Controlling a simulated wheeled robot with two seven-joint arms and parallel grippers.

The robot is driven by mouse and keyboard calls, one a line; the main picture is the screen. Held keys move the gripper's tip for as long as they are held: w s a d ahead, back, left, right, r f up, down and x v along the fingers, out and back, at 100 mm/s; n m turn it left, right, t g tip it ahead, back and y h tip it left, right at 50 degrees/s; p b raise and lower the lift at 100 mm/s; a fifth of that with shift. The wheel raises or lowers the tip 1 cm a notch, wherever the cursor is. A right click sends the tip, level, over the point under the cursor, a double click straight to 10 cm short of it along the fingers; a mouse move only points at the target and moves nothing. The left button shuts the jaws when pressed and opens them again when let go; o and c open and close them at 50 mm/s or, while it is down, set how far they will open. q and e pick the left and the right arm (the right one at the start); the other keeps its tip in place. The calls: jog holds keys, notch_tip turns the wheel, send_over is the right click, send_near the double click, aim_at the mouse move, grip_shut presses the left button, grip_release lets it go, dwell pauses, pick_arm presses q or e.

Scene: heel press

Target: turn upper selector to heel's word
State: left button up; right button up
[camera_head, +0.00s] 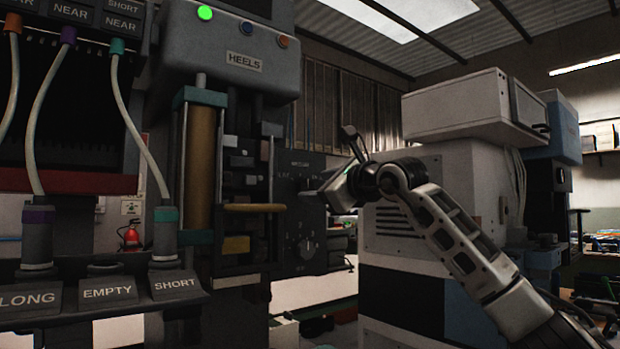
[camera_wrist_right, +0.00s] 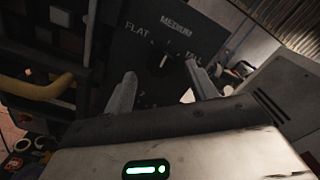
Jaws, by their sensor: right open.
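The upper selector (camera_wrist_right: 163,66) is a dark knob with a pale mark on a dark panel, in the right wrist view. The words FLAT, MEDIUM and a partly covered word starting with TA surround it. The pale mark appears to point towards MEDIUM, but the knob is dim. My right gripper (camera_wrist_right: 160,78) is open, with its two fingers on either side of the knob in this view; contact cannot be told. In the head view the right gripper (camera_head: 328,165) is in front of the panel (camera_head: 288,215) and partly hides its upper part. No heel is clearly recognisable. My left gripper is out of view.
A lower dial (camera_head: 306,247) sits on the same panel. The press with a HEELS sign (camera_head: 244,61) and a yellow handle bar (camera_head: 254,208) stands left of it. A white cabinet (camera_head: 410,200) stands right.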

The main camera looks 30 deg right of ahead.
aim_at(307, 187)
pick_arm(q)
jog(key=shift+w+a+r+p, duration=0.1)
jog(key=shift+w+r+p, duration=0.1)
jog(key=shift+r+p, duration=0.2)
pick_arm(e)
jog(key=shift+w+a, duration=0.15)
jog(key=shift+w, duration=1.6)
jog(key=c, duration=1)
